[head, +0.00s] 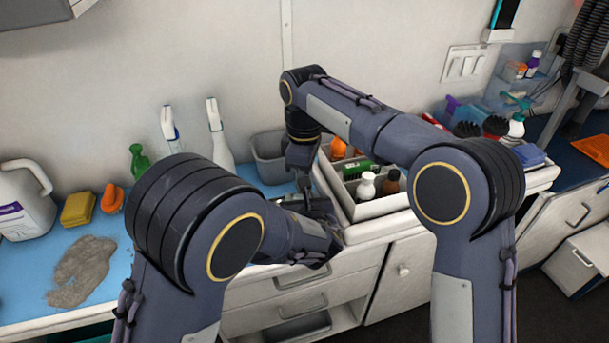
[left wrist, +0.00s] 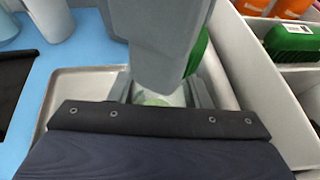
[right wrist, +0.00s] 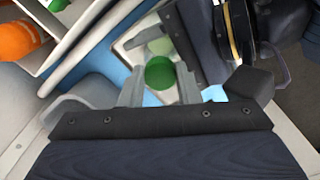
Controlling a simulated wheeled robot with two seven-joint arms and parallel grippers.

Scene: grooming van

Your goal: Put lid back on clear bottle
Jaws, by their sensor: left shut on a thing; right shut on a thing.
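The green lid (right wrist: 160,73) is between the fingertips of my right gripper (right wrist: 160,84), which is shut on it. A green part also shows behind the right gripper in the left wrist view (left wrist: 199,52). My left gripper (left wrist: 158,92) is shut on the clear bottle (left wrist: 150,98), of which only a pale, greenish part shows between the fingers. In the right wrist view a pale part of the bottle (right wrist: 160,45) shows beyond the lid. The two grippers are close together, and I cannot tell whether lid and bottle touch. In the head view my arms hide both.
A white divided caddy (head: 345,205) with bottles and a green brush (left wrist: 290,42) stands close on the right. A metal tray (left wrist: 62,88) lies under the grippers. A grey bin (head: 268,150) and spray bottles (head: 217,140) stand behind.

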